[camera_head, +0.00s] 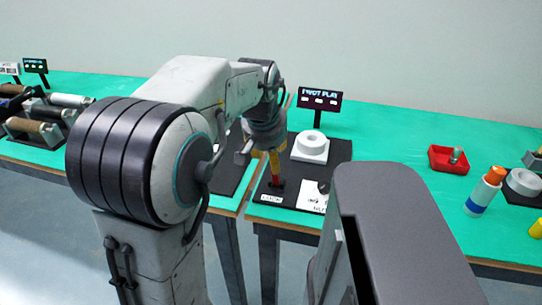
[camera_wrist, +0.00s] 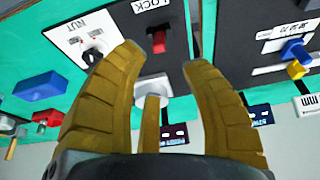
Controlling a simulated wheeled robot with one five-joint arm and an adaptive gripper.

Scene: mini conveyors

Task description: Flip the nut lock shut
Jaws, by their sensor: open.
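A black board (camera_head: 340,152) carries a white ring-shaped block (camera_head: 311,147), a white card marked NUT (camera_wrist: 78,30) with a small black toggle (camera_wrist: 92,56), and a label reading LOCK (camera_wrist: 151,5). Beside that label is a red lever (camera_wrist: 158,42) on a dark base. The lever's exact position is hard to judge. My gripper (camera_wrist: 170,55) is open and empty, its yellow-brown fingers spread, with the red lever in the gap between and beyond them. In the head view my gripper (camera_head: 273,165) is over the board's left side, partly hiding the lever.
A PIVOT PLAY sign (camera_head: 320,99) stands behind the board. To the right on the green table are a red tray (camera_head: 453,159) and an orange-topped cylinder (camera_head: 484,192). Rollers (camera_head: 38,132) stand at far left. A blue and yellow lever (camera_wrist: 296,58) is on the neighbouring board.

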